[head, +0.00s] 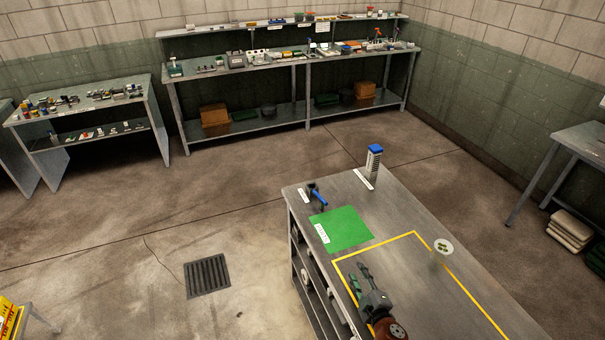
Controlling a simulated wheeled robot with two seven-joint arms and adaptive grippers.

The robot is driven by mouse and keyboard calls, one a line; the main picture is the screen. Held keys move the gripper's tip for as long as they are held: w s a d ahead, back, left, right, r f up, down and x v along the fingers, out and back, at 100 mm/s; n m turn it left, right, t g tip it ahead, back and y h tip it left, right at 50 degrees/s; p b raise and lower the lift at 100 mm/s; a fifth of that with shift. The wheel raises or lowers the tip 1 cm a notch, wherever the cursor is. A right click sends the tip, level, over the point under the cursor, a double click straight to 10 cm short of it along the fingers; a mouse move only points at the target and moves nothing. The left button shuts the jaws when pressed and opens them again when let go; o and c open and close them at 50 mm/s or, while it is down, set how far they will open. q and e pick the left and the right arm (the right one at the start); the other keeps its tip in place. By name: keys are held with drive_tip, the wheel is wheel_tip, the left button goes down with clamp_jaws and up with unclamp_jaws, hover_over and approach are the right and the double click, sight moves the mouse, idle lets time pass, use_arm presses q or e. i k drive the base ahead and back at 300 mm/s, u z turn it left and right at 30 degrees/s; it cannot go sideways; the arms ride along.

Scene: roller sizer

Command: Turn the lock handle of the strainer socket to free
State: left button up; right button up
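A grey machine (373,300) with a brown-red round part (390,329) and a green piece at its left stands inside the yellow outline, cut by the bottom edge. A small dark fixture with a blue lever-like part (317,194) stands at the bench's far left corner, beside a white label. I cannot tell which of these holds the strainer socket, or how its lock handle is turned. Neither of my grippers shows in the head view.
The grey bench (405,208) also bears a green mat (341,229), a pale disc-topped stand (443,246) and a blue-topped tower (374,160). A floor drain (207,275) lies left of it. Loaded shelves line the back wall. The floor between is clear.

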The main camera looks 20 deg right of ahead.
sight(323, 202)
drive_tip(key=i, duration=1.25)
